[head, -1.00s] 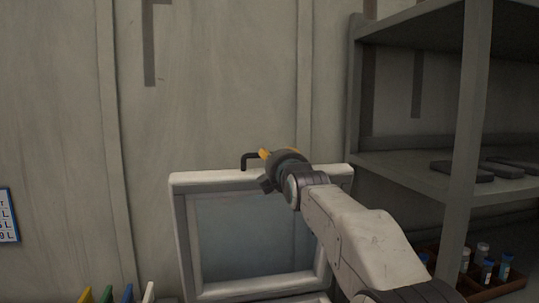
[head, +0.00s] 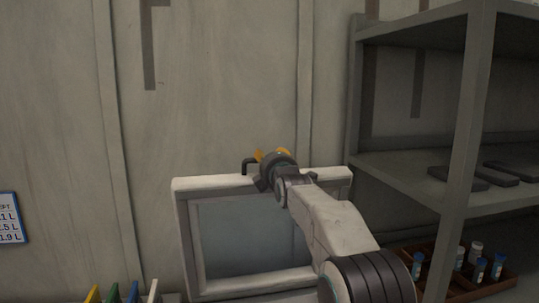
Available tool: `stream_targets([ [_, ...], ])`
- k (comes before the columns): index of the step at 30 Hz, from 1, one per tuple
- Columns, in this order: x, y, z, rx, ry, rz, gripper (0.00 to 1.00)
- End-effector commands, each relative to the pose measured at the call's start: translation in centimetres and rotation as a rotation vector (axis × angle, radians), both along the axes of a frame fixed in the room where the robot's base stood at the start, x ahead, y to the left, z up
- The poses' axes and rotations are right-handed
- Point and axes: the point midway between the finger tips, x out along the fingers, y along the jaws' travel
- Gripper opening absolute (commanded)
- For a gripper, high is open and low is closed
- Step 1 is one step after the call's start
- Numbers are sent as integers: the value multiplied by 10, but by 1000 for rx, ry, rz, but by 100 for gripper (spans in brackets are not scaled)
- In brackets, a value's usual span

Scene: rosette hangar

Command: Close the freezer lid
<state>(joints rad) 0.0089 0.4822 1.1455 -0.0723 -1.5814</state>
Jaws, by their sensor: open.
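The freezer lid (head: 225,185) stands raised and open in the head view, a pale frame around a grey-blue inner panel. A dark handle (head: 249,164) shows at its top edge, left of my gripper. My gripper (head: 272,156) is at the lid's top edge, beside the handle, with orange parts showing past the wrist. It is open; the wrist hides most of the fingers, and I cannot tell whether they touch the lid. My arm covers the lid's right part. The freezer's body is mostly below the picture.
A grey shelf unit (head: 400,180) stands close on the right, with dark flat items (head: 458,178) on it. A brown crate (head: 430,250) of small bottles is below. Several coloured upright pieces (head: 112,293) are at the bottom left. A wall sign (head: 9,218) hangs far left.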

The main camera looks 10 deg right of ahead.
Motion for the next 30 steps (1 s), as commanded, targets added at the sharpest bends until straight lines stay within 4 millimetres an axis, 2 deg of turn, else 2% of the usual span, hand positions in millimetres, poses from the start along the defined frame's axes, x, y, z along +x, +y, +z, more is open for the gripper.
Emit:
stream_targets([
  [11,3,0,0,0,0,0,36],
  [12,3,0,0,0,0,0,39],
  [25,3,0,0,0,0,0,0],
  [30,3,0,0,0,0,0,0],
])
